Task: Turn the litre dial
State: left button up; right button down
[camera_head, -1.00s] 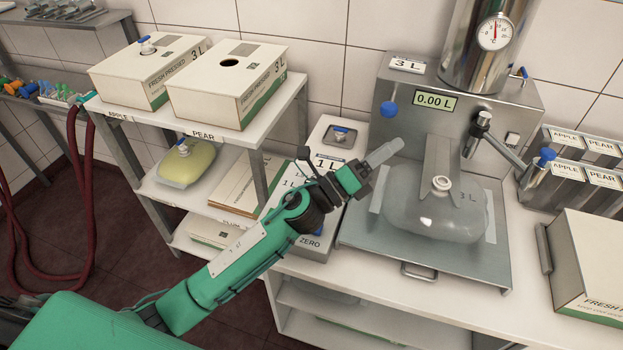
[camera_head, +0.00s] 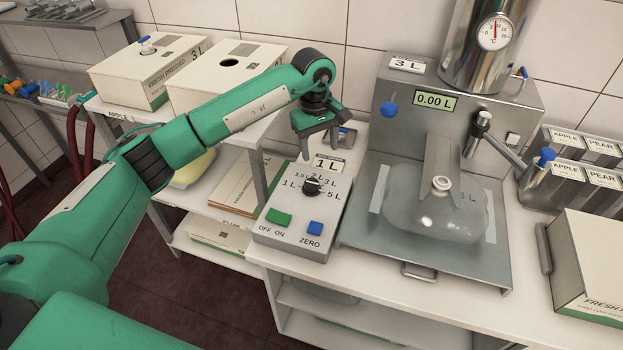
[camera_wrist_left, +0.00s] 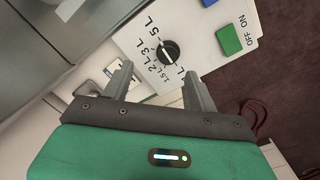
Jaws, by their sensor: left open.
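The litre dial (camera_head: 311,186) is a black knob on the grey control box, ringed by marks from 1 L to 5 L. It also shows in the left wrist view (camera_wrist_left: 168,52); I cannot tell for sure which mark it points to. My left gripper (camera_head: 320,150) is open and empty, pointing down above and just behind the dial. In the left wrist view the two fingers (camera_wrist_left: 158,76) are apart, with the dial beyond their tips and nothing between them. My right gripper is not in view.
A 1 L card (camera_head: 329,165) stands behind the dial. A green OFF/ON button (camera_head: 278,217) and a blue ZERO button (camera_head: 314,228) sit in front. The steel filler (camera_head: 458,115) reads 0.00 L, with a clear bag (camera_head: 436,217) on its tray. Boxes (camera_head: 146,69) fill the shelf left.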

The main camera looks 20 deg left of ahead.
aim_at(311, 183)
pick_arm(q)
jog(key=shift+y, duration=0.5)
jog(key=f+p, duration=0.1)
jog(key=f, duration=0.3)
jog(key=a+f+p, duration=0.1)
jog(key=f+p, duration=0.1)
jog(key=f, duration=0.1)
jog(key=a+f+p, duration=0.1)
jog(key=f+p, duration=0.1)
jog(key=f, duration=0.2)
jog(key=shift+w+f, duration=0.2)
jog(key=shift+f, duration=0.75)
jog(key=c, duration=1)
